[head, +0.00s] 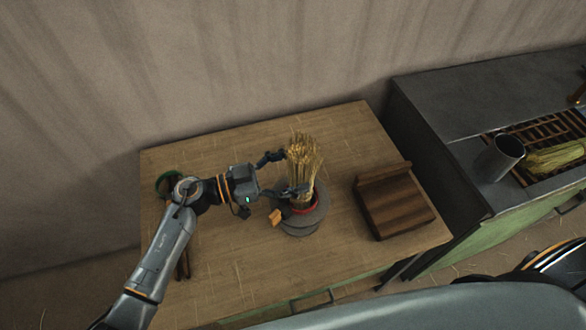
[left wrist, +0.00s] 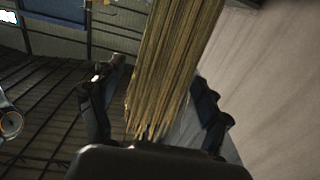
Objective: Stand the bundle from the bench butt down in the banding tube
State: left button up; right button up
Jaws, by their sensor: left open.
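A straw bundle (head: 303,160) stands roughly upright on the wooden bench, its lower end inside a red-rimmed opening (head: 304,208) on a round grey base (head: 303,226). This looks like the banding tube, but its inside is hidden. My left gripper (head: 288,173) is open, with one finger on either side of the bundle. In the left wrist view the bundle (left wrist: 170,70) runs between the two spread fingers (left wrist: 155,105); I cannot tell whether either touches it. My right gripper is not in view.
A dark wooden block (head: 395,203) sits on the bench (head: 240,277) right of the base. A green round item (head: 165,180) is partly behind my left arm. On the grey counter (head: 445,105) at right are a metal cylinder (head: 499,158) and another straw bundle (head: 556,157) lying on a rack.

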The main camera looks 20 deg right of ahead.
pick_arm(q)
jog(key=shift+a, duration=0.1)
jog(key=a, duration=1.2)
jog(key=shift+s, duration=0.2)
jog(key=shift+r, duration=0.1)
dwell(0.4)
